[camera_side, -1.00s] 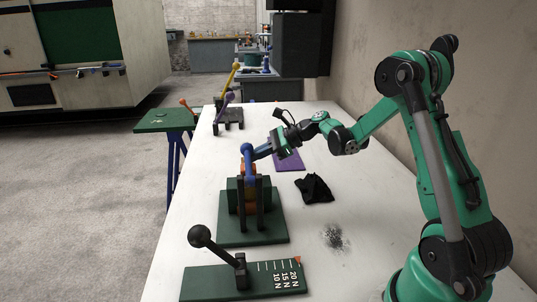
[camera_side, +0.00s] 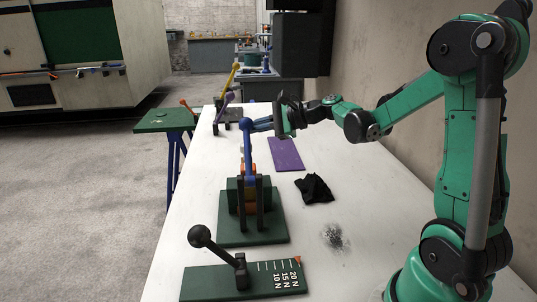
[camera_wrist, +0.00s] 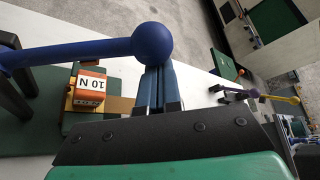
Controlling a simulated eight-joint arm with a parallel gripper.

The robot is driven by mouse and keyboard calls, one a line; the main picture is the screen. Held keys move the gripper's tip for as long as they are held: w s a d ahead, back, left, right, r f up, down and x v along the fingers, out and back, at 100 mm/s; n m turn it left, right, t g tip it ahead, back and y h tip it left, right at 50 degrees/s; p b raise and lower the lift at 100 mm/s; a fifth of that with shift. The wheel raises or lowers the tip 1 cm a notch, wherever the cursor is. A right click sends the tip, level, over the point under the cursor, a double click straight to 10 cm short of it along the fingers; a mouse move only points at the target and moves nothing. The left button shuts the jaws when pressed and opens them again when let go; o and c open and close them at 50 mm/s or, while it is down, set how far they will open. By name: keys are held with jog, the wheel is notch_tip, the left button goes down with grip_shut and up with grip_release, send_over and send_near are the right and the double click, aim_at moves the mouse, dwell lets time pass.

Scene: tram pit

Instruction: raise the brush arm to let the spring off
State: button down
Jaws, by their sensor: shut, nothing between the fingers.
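The blue brush arm (camera_side: 248,150) stands nearly upright on its dark green stand (camera_side: 253,232), its ball knob (camera_side: 246,124) at the top. In the wrist view the blue arm (camera_wrist: 75,52) runs in from the left to the ball knob (camera_wrist: 152,42). My gripper (camera_side: 258,124) is shut and empty, its blue fingers (camera_wrist: 157,88) together right at the knob, seeming to touch it; exact contact is hard to tell. An orange block (camera_wrist: 88,88) with a white "10 N" label sits by the arm's foot, partly hidden by the posts in the side view.
A green plate with a black-knobbed lever (camera_side: 199,236) and a newton scale (camera_side: 281,275) lies in front. A black cloth (camera_side: 314,188) and purple mat (camera_side: 286,154) lie to the right. Purple and yellow levers (camera_side: 229,85) stand farther back.

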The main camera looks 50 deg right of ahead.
jog(key=s+a+r+n+t, duration=0.6)
jog(key=s+a+n, duration=0.2)
jog(key=n, duration=0.2)
jog(key=shift+s+a+r, duration=0.15)
jog(key=shift+r, duration=0.15)
jog(key=shift+y, duration=0.3)
dwell(0.5)
